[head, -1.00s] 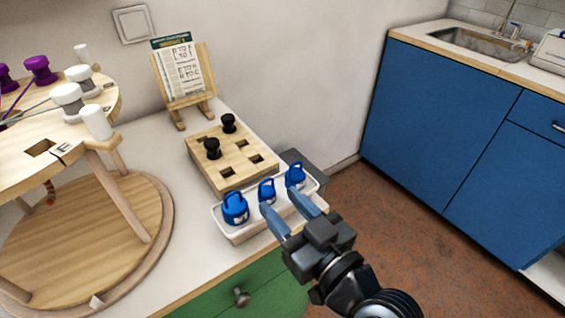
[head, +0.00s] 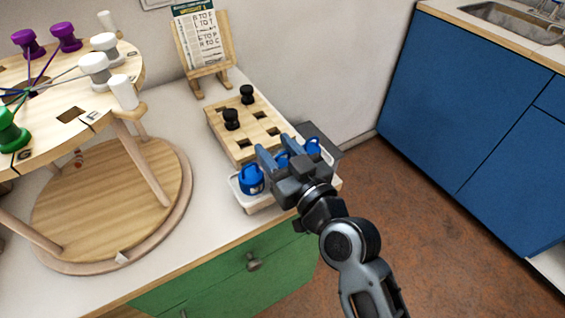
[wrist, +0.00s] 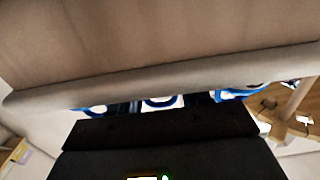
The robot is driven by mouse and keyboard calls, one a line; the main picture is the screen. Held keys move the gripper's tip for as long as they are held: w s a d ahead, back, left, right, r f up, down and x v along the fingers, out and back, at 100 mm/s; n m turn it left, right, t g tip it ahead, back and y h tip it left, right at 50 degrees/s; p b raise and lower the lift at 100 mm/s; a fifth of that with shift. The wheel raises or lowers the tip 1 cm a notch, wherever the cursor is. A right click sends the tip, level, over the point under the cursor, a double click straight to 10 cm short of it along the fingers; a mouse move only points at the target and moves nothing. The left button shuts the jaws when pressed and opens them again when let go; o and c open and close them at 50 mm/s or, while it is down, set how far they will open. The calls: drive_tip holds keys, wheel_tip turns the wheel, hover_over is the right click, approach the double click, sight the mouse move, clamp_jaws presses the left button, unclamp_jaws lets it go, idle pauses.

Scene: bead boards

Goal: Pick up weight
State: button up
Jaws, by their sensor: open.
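Three blue weights with loop handles stand in a row in a white tray (head: 262,205). The left weight (head: 251,180) and the right weight (head: 313,147) show beside my gripper (head: 280,148). The middle weight (head: 282,159) is mostly hidden behind it. My gripper is open over the tray, with its fingers on either side of the middle weight. In the wrist view, the middle weight's handle (wrist: 160,101) shows between the dark fingers, with a blue weight farther out on each side. I cannot tell whether the fingers touch anything.
A wooden block with square holes (head: 222,137) and two black pegs stands behind the tray. A round wooden stand (head: 60,215) with coloured pegs on top is at left. A small easel (head: 203,80) holds a printed sheet. A green drawer (head: 225,275) lies below the counter edge.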

drive_tip(key=shift+c, duration=0.5)
drive_tip(key=c, duration=0.7)
drive_tip(key=shift+r, duration=0.1)
drive_tip(key=shift+r, duration=0.5)
wheel_tip(320, 180, up, 3)
drive_tip(key=shift+f+p, duration=0.15)
drive_tip(key=shift+p, duration=0.4)
drive_tip(key=d+r, duration=0.2)
drive_tip(key=d, duration=0.1)
drive_tip(key=s+d+r+b, duration=0.1)
drive_tip(key=d+r, duration=0.1)
drive_tip(key=d, duration=0.2)
drive_tip(key=s+d+r+b, duration=0.1)
drive_tip(key=d+r, duration=0.2)
drive_tip(key=d, duration=0.1)
drive_tip(key=shift+s+d+r, duration=0.1)
drive_tip(key=shift+s+d, duration=0.05)
drive_tip(key=shift+d, duration=0.1)
